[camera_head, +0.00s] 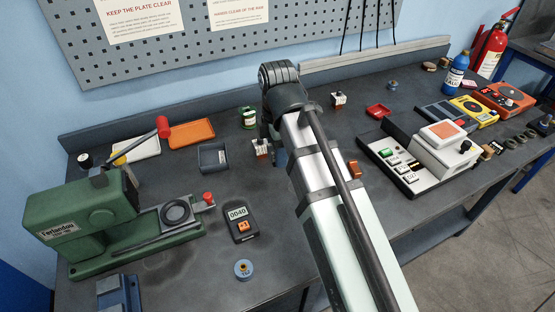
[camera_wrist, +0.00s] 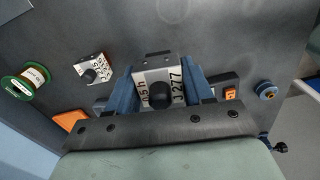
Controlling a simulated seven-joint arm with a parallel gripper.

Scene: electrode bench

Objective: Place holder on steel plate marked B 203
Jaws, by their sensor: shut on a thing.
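My gripper (camera_wrist: 165,92) shows two blue fingers, shut on a pale block with a black knob (camera_wrist: 161,98). Its label seems to read 0.5 h and J 277. In the head view my gripper (camera_head: 279,157) is mostly hidden by my arm, and the held block cannot be made out. A second labelled block with a black knob (camera_wrist: 92,70) lies apart, left of the fingers in the wrist view; its marking is too small to read. A small white-and-red block (camera_head: 261,149) shows beside my gripper in the head view. I cannot read B 203 on anything.
Nearer are a green machine (camera_head: 85,215), a meter (camera_head: 239,222) and a blue disc (camera_head: 243,269). A white instrument (camera_head: 425,160) stands right. Another small block (camera_head: 338,99) sits behind.

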